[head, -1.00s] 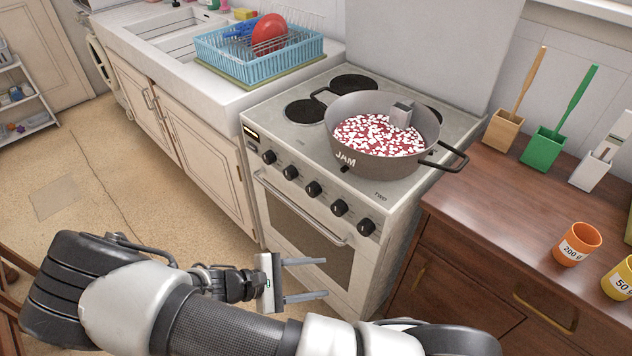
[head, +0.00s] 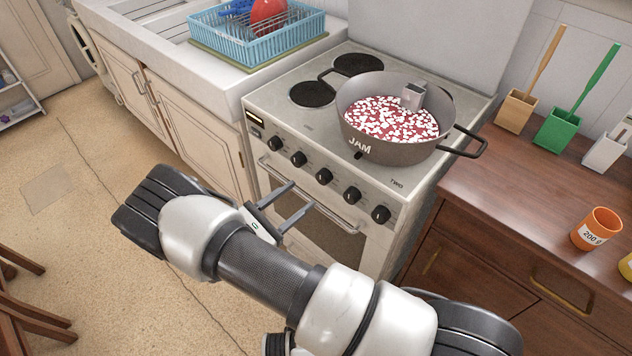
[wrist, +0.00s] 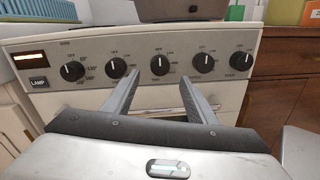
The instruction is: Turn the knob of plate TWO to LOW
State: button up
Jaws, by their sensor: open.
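The white stove (head: 290,112) has a row of several black knobs on its front panel. The word TWO (head: 397,183) is printed at the front right corner of the hob, beside the large grey JAM pot (head: 365,148). The far right knob (head: 381,214) also shows in the wrist view (wrist: 242,60), and the second from the right (head: 352,193) is there too (wrist: 203,62). My gripper (head: 300,196) is open and empty before the panel. In the wrist view, the middle knob (wrist: 159,65) appears between its fingertips.
The pot's handle (head: 465,143) sticks out to the right over the hob's edge. An oven handle bar (head: 310,195) runs below the knobs, close to my fingers. A wooden counter (head: 500,190) with an orange cup (head: 597,229) stands at right.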

aim_at(320, 180)
jog(key=x, duration=0.7)
jog(key=shift+w+d, duration=0.2)
jog(key=shift+d, duration=0.1)
jog(key=c, duration=1.1)
jog(key=shift+o, duration=0.2)
jog(key=shift+m, duration=0.3)
jog(key=m+b, duration=0.2)
jog(key=m, duration=0.1)
jog(key=shift+f+m, duration=0.1)
jog(key=shift+m, duration=0.2)
jog(key=m+b, duration=0.1)
jog(key=m, duration=0.3)
jog(key=shift+m+b, duration=0.3)
